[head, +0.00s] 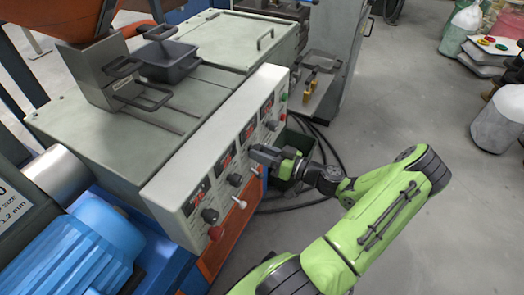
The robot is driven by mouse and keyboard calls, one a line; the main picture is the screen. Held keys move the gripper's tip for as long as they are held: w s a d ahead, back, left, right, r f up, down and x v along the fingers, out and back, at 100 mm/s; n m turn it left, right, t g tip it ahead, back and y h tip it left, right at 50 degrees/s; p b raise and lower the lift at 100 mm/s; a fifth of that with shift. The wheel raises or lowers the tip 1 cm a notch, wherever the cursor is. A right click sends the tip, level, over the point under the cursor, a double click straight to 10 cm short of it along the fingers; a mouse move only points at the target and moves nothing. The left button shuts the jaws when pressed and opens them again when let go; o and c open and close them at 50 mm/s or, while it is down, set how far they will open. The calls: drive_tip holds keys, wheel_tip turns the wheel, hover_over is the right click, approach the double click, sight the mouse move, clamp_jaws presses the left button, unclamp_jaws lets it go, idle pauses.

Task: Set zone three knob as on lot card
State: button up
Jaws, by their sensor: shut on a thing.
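A pale control panel (220,165) on the machine's side carries a row of red digital displays with dark knobs beneath. The first knob from the left (210,216) and the second knob (235,180) are bare. Another knob (271,125) shows at the far right. The display digits are too small to read surely. I cannot make out a lot card.
A grey tray (168,60) stands on the machine top. A green bin (297,150) and black cables lie behind my wrist.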

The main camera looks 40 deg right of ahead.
drive_tip(key=m+p, duration=0.5)
drive_tip(key=m, duration=0.8)
drive_tip(key=m+p, duration=0.5)
drive_tip(key=m, duration=0.9)
drive_tip(key=shift+g+y, duration=0.3)
drive_tip(key=shift+y, duration=0.1)
drive_tip(key=o, duration=1)
drive_tip(key=shift+o, duration=0.2)
drive_tip(key=shift+d, duration=0.1)
drive_tip(key=v, duration=1.5)
drive_tip(key=shift+s+d, duration=0.15)
drive_tip(key=shift+s, duration=0.2)
